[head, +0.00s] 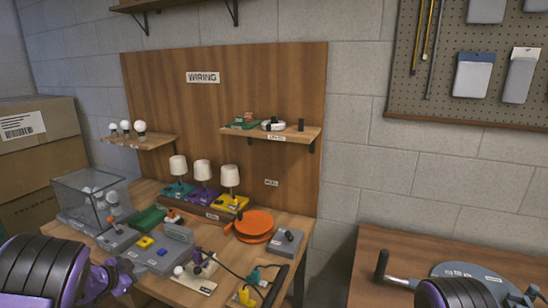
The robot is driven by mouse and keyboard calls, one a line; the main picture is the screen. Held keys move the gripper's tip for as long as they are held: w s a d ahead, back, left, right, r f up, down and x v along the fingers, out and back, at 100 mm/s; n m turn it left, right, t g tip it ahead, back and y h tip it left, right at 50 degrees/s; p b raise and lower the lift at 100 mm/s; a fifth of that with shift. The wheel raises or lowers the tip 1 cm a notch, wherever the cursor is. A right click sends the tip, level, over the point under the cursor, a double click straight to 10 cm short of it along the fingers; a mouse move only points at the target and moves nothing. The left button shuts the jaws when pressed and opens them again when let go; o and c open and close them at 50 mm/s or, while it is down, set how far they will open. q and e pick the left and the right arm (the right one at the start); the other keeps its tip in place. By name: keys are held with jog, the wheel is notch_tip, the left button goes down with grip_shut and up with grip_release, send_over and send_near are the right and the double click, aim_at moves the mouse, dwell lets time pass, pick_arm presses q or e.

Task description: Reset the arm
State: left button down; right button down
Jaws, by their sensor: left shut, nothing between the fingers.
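My left arm comes in from the lower left, and its purple-grey left gripper (128,276) is at the near left edge of the workbench (222,290). It looks shut with nothing held. It is close to a grey box-shaped unit (156,256), and I cannot tell whether they touch. Part of my right arm (455,292) shows at the bottom right, and its gripper is not in view. Three small lamps with white shades (203,170) stand on teal, purple and yellow bases at the back of the bench.
A clear box with bulbs (80,195) is on the bench's left. An orange disc (254,223), a black cable and small parts crowd the rest. Two small shelves (272,133) hang on the WIRING board (250,80). A second table (375,245) at right carries a crank device (470,272).

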pick_arm(q)
jog(key=s+d+f+n+g+y+b, duration=0.1)
jog(key=s+d+f+n+y+b, duration=0.15)
jog(key=s+f+n, duration=0.6)
jog(key=s+d+f+n+g+y+b, duration=0.1)
jog(key=s+d+f+n+y, duration=0.25)
jog(key=s+f, duration=0.95)
jog(key=s+d+f+n+g+b, duration=0.2)
jog(key=s+f, duration=0.1)
jog(key=s, duration=0.9)
jog(key=s+d+f+n+g+b, duration=0.1)
jog(key=s+d+f+g+b, duration=0.1)
jog(key=s, duration=0.9)
jog(key=shift+s+f+n+g+y, duration=0.3)
jog(key=shift+s+f+n+g, duration=0.1)
jog(key=shift+f+g, duration=0.35)
jog(key=shift+d, duration=0.15)
